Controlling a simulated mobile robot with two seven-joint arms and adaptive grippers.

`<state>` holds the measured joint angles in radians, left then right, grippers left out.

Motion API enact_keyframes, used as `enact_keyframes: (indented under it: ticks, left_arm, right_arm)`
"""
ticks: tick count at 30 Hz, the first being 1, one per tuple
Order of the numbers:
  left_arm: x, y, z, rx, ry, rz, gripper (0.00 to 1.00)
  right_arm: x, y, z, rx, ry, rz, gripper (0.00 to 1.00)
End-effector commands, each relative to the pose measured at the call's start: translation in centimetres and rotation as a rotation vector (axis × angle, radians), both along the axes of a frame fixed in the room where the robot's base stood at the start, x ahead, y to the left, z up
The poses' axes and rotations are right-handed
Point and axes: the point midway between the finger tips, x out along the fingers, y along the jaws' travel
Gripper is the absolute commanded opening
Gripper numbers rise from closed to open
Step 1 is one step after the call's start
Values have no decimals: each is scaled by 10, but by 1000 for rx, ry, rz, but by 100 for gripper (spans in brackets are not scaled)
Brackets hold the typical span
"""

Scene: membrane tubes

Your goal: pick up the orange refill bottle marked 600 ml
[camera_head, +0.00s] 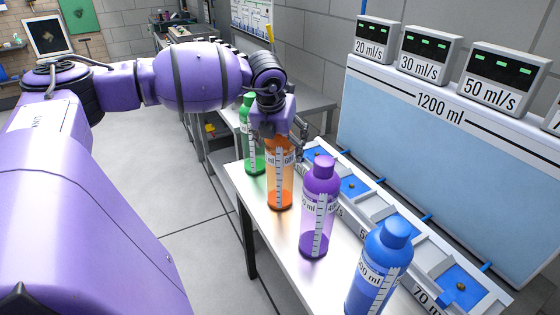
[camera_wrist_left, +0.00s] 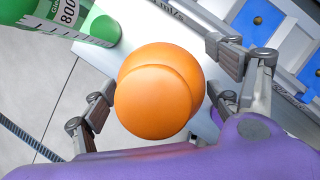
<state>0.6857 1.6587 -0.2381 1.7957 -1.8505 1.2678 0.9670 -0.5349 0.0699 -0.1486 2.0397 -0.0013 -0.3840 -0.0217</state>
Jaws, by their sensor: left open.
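The orange bottle (camera_head: 280,188) stands upright on the narrow white table, between the green and purple bottles. My left arm reaches over from the left, and its gripper (camera_head: 285,148) covers the bottle's top. Most of its label is hidden, so I cannot read its number. In the left wrist view I look down on the round orange cap (camera_wrist_left: 155,95). The open fingers of the left gripper (camera_wrist_left: 163,88) stand on either side of it. The left finger pair is close to the cap; contact is unclear. My right gripper is not in view.
The green bottle (camera_head: 254,158), marked 800 in the wrist view (camera_wrist_left: 85,22), stands close behind. The purple bottle (camera_head: 318,210) and blue bottle (camera_head: 380,268) stand nearer. A row of blue-floored compartments (camera_head: 400,225) and the large 1200 ml tank (camera_head: 430,160) border the right side.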

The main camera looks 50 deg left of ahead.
Motion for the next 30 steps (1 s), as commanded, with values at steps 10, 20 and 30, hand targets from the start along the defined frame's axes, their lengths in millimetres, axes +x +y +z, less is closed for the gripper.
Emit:
enact_keyframes:
  ticks: [10, 20, 30]
  left_arm:
    - [0, 0, 1, -1, 0, 0, 60]
    - [0, 0, 1, -1, 0, 0, 17]
    - [0, 0, 4, 0, -2, 0, 14]
  right_arm:
    - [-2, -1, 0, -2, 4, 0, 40]
    - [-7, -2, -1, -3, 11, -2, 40]
    - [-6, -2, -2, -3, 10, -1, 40]
